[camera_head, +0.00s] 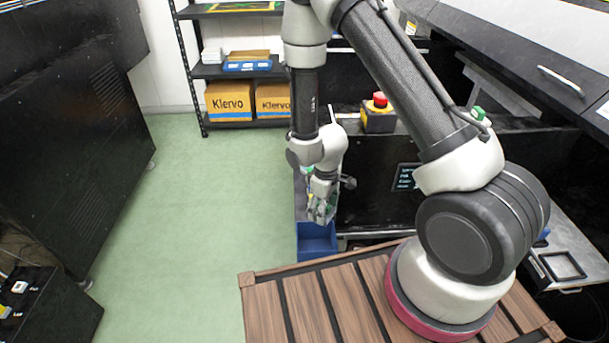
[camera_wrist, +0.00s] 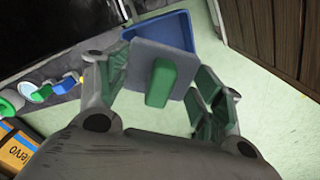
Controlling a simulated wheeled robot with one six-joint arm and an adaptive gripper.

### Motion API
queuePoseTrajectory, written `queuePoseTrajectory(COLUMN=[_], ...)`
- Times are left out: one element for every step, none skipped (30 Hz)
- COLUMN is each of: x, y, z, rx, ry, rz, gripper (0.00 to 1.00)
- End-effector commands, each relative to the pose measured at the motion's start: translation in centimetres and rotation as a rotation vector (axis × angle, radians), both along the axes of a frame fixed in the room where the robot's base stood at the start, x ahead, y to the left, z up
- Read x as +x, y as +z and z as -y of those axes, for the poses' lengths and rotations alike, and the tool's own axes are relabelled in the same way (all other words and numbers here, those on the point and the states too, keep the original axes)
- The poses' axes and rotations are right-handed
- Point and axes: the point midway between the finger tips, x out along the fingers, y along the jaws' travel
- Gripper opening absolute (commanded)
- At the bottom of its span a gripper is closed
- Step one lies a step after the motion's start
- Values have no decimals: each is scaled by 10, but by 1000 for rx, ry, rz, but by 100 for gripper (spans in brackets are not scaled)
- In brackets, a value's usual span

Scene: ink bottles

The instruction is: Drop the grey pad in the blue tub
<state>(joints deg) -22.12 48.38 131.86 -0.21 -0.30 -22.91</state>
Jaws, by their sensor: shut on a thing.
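The grey pad (camera_wrist: 148,55) is a flat grey square with a green block (camera_wrist: 162,80) on its near face. My gripper (camera_wrist: 160,84) is shut on the pad, with its green-lined fingers at either side. The blue tub (camera_wrist: 178,28) shows behind the pad in the wrist view, partly hidden by it. In the head view, my gripper (camera_head: 320,212) hangs pointing down just above the blue tub (camera_head: 318,242), beside the wooden slatted top. The pad is hard to make out there. I cannot tell the exact gap between pad and tub.
A wooden slatted top (camera_head: 300,300) lies in front, close to the tub. A dark bench (camera_head: 370,180) with a red button box (camera_head: 379,114) stands behind. Small coloured items (camera_wrist: 42,92) sit on a surface at left in the wrist view. Green floor (camera_head: 200,220) is clear.

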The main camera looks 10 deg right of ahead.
Motion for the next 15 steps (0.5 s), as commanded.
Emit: queuePoseTrajectory(x=[0,0,-1,-1,-1,-1,-1,-1,-1,-1,-1,-1,-1,-1,-1], y=[-4,-6,-10,-14,-18,-23,-27,-31,-35,-39,-42,-46,-48,-51,-53], z=[0,0,0,0,0,0,1,1,0,0,0,0,0,0,0], rx=[-1,-1,-1,-1,-1,-1,-1,-1,-1,-1,-1,-1,-1,-1,-1], ry=[-3,-4,-5,-4,-4,-4,-4,-4,-4,-4,-4,-4,-4,-4,-4], rz=[-2,-3,-3,-4,-4,-4,-4,-4,-3,-3,-3,-3,-3,-3,-3], gripper=[42,42,42,42,42,42,42,42,42,42,42,42,42,42,42])
